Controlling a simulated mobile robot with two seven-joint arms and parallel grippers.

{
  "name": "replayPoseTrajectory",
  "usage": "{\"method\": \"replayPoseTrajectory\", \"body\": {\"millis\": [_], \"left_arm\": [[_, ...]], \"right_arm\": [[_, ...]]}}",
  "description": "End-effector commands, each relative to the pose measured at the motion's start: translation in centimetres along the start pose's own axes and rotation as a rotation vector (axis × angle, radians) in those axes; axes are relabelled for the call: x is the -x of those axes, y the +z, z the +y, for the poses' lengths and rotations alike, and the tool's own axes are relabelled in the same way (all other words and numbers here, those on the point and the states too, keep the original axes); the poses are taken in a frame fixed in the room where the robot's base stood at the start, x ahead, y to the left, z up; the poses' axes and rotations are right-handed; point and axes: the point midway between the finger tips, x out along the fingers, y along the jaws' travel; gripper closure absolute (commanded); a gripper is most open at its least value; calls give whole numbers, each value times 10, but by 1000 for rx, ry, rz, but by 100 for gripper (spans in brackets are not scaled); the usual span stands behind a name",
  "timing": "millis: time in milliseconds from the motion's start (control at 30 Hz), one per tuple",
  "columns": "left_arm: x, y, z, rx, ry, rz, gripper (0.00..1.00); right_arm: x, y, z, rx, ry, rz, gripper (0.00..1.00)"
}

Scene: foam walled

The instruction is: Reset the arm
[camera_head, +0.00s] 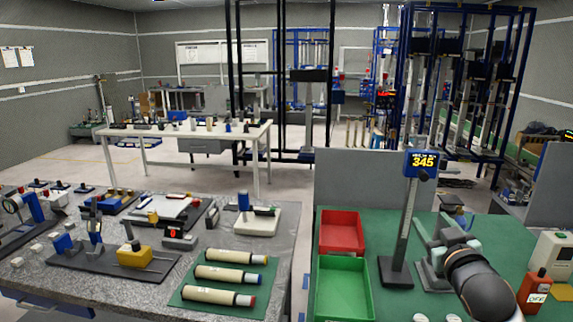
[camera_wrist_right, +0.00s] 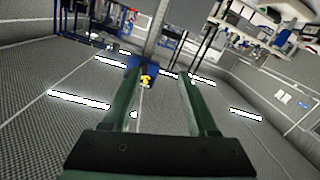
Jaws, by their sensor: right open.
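My right arm comes in from the lower right in the head view, over the green table top. Its right gripper (camera_head: 428,245) is close to the stand with the blue "345" display (camera_head: 422,163). In the right wrist view the right gripper (camera_wrist_right: 158,85) has its two dark green fingers spread apart, with nothing between them. The blue display (camera_wrist_right: 146,78) shows beyond the fingers, apart from them. My left arm and left gripper are not in view.
A red bin (camera_head: 341,231) and a green bin (camera_head: 343,290) sit left of the stand (camera_head: 397,272). An orange bottle (camera_head: 534,290) stands at the right. A grey partition (camera_head: 350,180) rises behind. A granite table (camera_head: 150,285) with several instruments is at the left.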

Motion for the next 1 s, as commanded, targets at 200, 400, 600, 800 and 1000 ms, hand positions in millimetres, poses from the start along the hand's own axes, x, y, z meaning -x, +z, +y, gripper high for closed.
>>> {"method": "replayPoseTrajectory", "body": {"millis": [200,400,600,800,1000], "left_arm": [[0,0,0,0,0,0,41],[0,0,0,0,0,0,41],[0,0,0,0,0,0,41],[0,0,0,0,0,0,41],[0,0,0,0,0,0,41]], "right_arm": [[36,139,-84,-2,-172,-187,41],[112,254,-152,-36,-312,-353,41],[214,339,-203,-99,-416,-511,41],[285,376,-227,-145,-461,-604,41],[302,383,-231,-156,-469,-624,41]]}}
